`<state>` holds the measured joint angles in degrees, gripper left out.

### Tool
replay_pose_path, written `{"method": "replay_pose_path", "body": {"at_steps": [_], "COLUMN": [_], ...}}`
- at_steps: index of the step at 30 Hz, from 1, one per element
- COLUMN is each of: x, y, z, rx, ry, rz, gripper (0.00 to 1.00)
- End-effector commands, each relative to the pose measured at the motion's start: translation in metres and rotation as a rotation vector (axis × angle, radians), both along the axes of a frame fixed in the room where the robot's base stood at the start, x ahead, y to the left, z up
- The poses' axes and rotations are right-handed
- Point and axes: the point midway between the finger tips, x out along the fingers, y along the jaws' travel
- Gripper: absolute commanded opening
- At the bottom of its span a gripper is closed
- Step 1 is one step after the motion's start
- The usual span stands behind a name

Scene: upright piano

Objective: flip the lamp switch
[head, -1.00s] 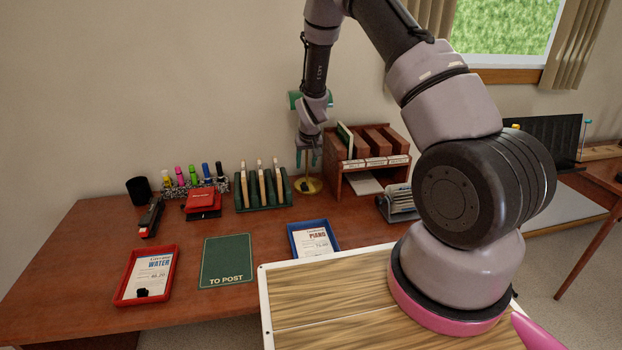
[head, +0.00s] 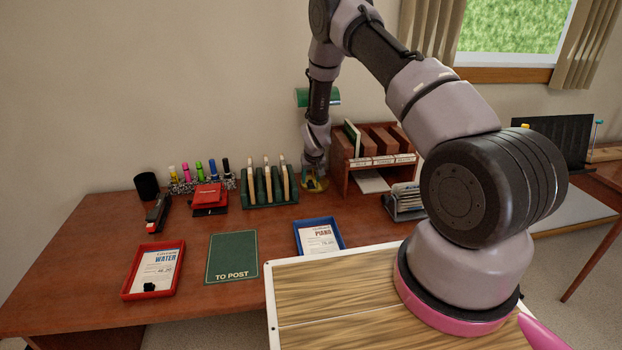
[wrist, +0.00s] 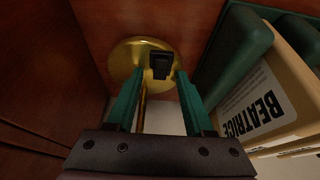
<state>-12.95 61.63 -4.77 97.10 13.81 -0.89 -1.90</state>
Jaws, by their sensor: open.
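The desk lamp has a green shade (head: 302,97), partly hidden behind my arm, and a round brass base on the desk. In the wrist view the brass base (wrist: 122,62) lies ahead of my gripper (wrist: 160,72), with a small black switch (wrist: 160,63) on it. The thin brass stem (wrist: 142,108) shows between the fingers, nearer the left one. My gripper is open with two teal fingers pointing down at the base. The switch shows between the fingertips; I cannot tell whether they touch it. In the head view my gripper (head: 315,178) mostly hides the base.
A green rack (head: 265,198) with envelopes stands close on the left; one reads BEATRICE in the wrist view (wrist: 262,105). A wooden sorter (head: 375,150) stands close on the right. Trays and a green mat (head: 232,257) lie nearer the front of the desk (head: 90,275).

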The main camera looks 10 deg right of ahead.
Motion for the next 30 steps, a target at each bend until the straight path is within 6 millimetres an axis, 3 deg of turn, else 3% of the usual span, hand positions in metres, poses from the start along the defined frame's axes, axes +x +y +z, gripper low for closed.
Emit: {"method": "replay_pose_path", "body": {"at_steps": [2, 6, 7, 30], "x": [-0.0001, -0.0002, -0.0002, 0.0038], "y": [0.0, 0.0, 0.0, 0.0002], "z": [0.0002, 0.0002, 0.0002, 0.0004], "rx": [0.0, 0.0, 0.0, 0.0], "ry": [0.0, 0.0, 0.0, 0.135], "rz": [0.0, 0.0, 0.0, 0.001], "gripper": [0.53, 0.03, 0.0, 0.0]}}
